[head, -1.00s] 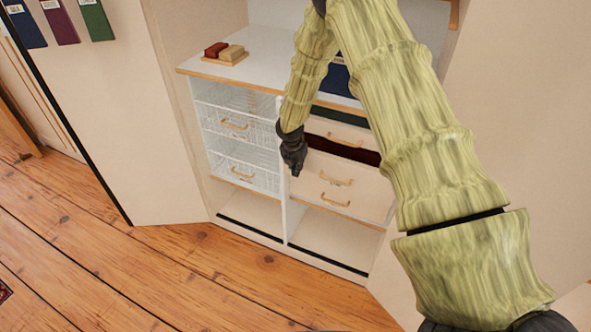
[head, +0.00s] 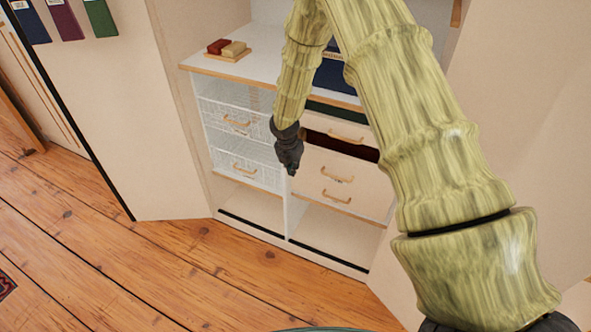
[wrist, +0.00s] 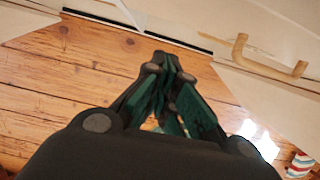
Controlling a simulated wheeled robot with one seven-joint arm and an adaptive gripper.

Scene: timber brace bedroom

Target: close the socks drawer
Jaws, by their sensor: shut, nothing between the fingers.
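The right column of the wardrobe unit has a cream drawer (head: 318,163) standing partly out, with a dark red gap showing above its front. I see no label naming it as the socks drawer. It has a wooden handle (head: 337,175), and another handle (head: 336,196) shows just below. My gripper (head: 291,170) is shut and empty, pointing down in front of the divider, at the left edge of this drawer. I cannot tell whether it touches the front. In the wrist view the shut fingers (wrist: 168,75) point toward the unit's base, with a wooden handle (wrist: 268,57) to their right.
Wire basket drawers (head: 232,120) fill the left column. A closed-looking cream drawer (head: 335,128) sits above the open one. Brushes or blocks (head: 228,48) lie on the white top. Wardrobe doors stand at both sides. The plank floor (head: 170,260) in front is clear.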

